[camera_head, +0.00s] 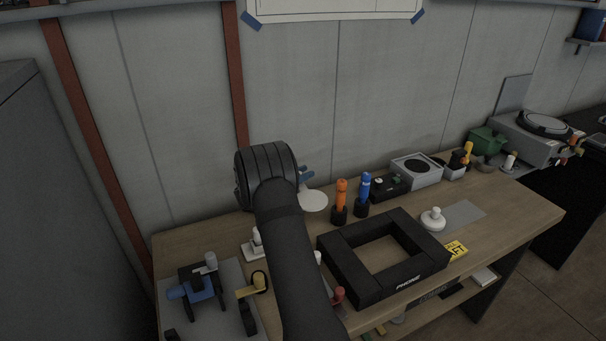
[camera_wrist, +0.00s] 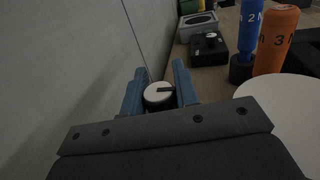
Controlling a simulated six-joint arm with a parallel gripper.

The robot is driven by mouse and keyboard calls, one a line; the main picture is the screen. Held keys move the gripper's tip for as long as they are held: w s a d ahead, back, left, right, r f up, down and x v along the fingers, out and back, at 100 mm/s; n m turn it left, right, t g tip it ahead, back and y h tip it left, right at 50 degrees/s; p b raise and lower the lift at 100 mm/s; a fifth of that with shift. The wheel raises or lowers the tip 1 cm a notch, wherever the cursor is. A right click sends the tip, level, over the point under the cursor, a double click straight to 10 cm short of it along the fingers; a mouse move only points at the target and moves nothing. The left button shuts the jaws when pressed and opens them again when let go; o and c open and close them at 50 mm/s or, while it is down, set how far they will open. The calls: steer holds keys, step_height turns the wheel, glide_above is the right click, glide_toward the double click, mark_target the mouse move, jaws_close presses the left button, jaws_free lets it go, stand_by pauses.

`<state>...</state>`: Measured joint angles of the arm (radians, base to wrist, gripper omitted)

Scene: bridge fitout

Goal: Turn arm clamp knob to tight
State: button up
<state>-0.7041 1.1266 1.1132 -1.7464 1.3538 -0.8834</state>
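A round white knob (camera_wrist: 158,97) with a black pointer bar shows in the wrist view, between my blue fingers. I take it for the arm clamp knob. Its pointer lies toward the right of the picture. My gripper (camera_wrist: 159,78) has one finger on each side of the knob, with a narrow gap visible to each finger, so it looks open. Whether the fingertips touch the knob's side is hard to tell. In the head view my arm hides the knob, and only a bit of my gripper (camera_head: 305,174) shows by the wall. Markings for tight are not visible.
A white disc (camera_head: 313,200) sits close beside my gripper, also in the wrist view (camera_wrist: 290,118). Orange (camera_head: 341,198) and blue (camera_head: 364,188) drivers stand upright to the right. A black frame (camera_head: 345,270) lies on the bench (camera_head: 520,206). The wall (camera_head: 185,120) is close behind.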

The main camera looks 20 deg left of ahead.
steer(key=shift+c, duration=0.7)
steer(key=shift+s+d+m+g+h, duration=0.15)
steer(key=shift+m+g+h, duration=0.95)
steer(key=shift+g+h, duration=0.15)
steer(key=shift+s+d+m+g+h, duration=0.1)
steer(key=shift+d+m+g+h, duration=0.05)
steer(key=shift+m+g+h, duration=1.05)
steer(key=o, duration=1)
steer(key=shift+c, duration=0.2)
steer(key=s+d+r, duration=0.1)
steer(key=d+r, duration=1)
steer(key=shift+s+d, duration=0.2)
steer(key=shift+d, duration=0.1)
